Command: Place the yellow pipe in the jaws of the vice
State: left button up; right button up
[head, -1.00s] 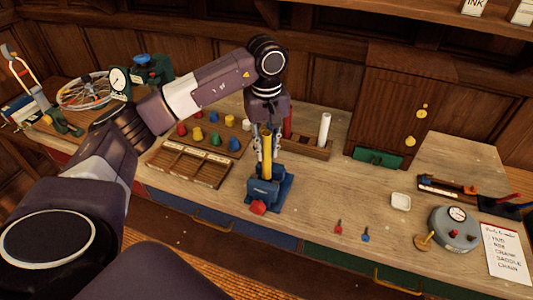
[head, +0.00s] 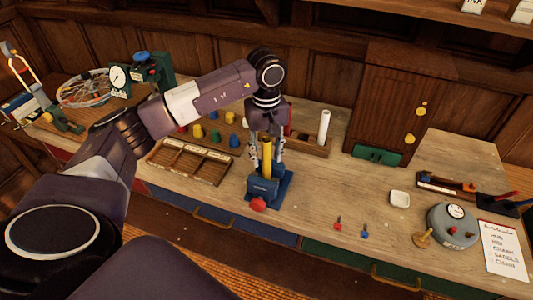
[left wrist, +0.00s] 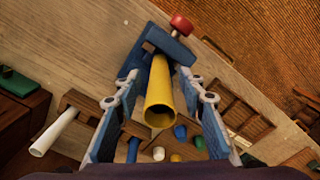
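The yellow pipe (head: 267,157) stands upright at the blue vice (head: 263,187), its lower end down at the jaws. The exact seat of the pipe in the jaws is hard to see. The vice has a red knob (head: 258,204) at its front. In the left wrist view the pipe (left wrist: 159,95) points up at the camera, with the vice (left wrist: 160,45) behind it. My left gripper (head: 267,165) is above the vice with its fingers on both sides of the pipe. In the left wrist view the fingers (left wrist: 163,85) stand apart from the pipe, with gaps. My right gripper is not in view.
A wooden sorting tray (head: 190,163) and several coloured pegs lie left of the vice. A wooden rack with a white tube (head: 324,127) stands behind right. Small red and blue pieces and a white dish (head: 400,199) lie to the right. The bench right of the vice is mostly clear.

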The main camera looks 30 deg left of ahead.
aim_at(267, 140)
pick_arm(q)
jog(key=shift+r, duration=0.1)
jog(key=shift+r, duration=0.15)
notch_tip(267, 140, up, 6)
jog(key=b, duration=0.2)
jog(key=shift+b, duration=0.4)
notch_tip(267, 140, up, 4)
jog(key=shift+r, duration=0.9)
